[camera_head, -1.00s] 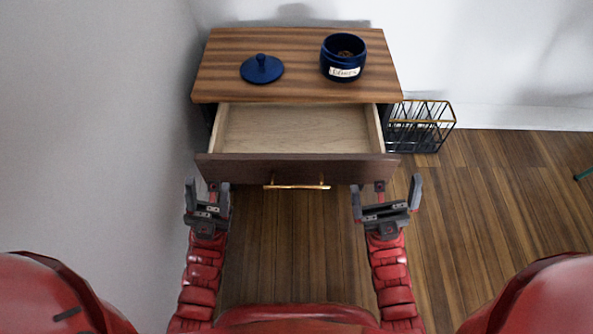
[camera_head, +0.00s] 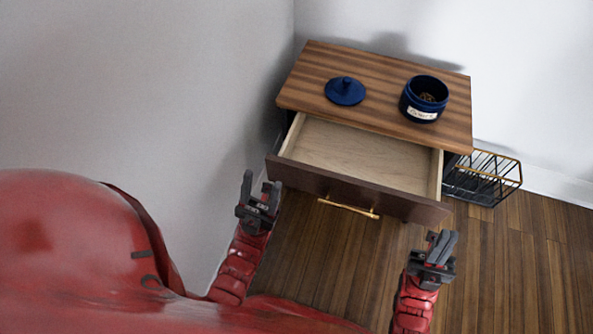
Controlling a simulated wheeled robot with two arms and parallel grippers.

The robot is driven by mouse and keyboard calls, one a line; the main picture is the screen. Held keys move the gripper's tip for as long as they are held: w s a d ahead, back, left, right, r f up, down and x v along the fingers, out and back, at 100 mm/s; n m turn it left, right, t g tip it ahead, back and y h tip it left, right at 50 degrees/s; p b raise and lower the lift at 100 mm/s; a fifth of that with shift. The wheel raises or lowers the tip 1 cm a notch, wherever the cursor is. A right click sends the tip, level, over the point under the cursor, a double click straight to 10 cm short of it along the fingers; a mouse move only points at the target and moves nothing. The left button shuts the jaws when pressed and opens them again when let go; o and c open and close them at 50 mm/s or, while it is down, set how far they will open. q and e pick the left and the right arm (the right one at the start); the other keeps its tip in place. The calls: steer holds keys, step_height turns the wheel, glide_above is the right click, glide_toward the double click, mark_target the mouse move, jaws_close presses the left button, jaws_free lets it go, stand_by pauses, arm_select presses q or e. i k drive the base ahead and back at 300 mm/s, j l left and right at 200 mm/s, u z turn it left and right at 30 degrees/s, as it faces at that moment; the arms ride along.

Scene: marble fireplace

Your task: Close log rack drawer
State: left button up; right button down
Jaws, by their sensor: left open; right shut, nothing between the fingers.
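The drawer (camera_head: 352,191) is pulled well out of a small wooden cabinet (camera_head: 384,84). Its inside is pale wood and looks empty. Its dark front has a brass handle (camera_head: 348,208). My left gripper (camera_head: 260,190) is open and empty, close to the left end of the drawer front; whether it touches cannot be told. My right gripper (camera_head: 440,245) is shut with nothing in it, below the right end of the drawer front and apart from it.
A blue lid (camera_head: 345,91) and an open blue jar (camera_head: 423,99) with a label stand on the cabinet top. A black wire rack (camera_head: 483,178) stands to the right of the cabinet. A grey wall (camera_head: 150,90) is close on the left. Wooden floor (camera_head: 520,270) is clear at the right.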

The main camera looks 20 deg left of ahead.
mark_target(397, 177)
steer(key=k+l+u, duration=0.15)
steer(key=u, duration=0.25)
steer(key=k+l+u, duration=0.15)
steer(key=u, duration=0.2)
steer(key=k+l+u, duration=0.2)
steer(key=u, duration=0.2)
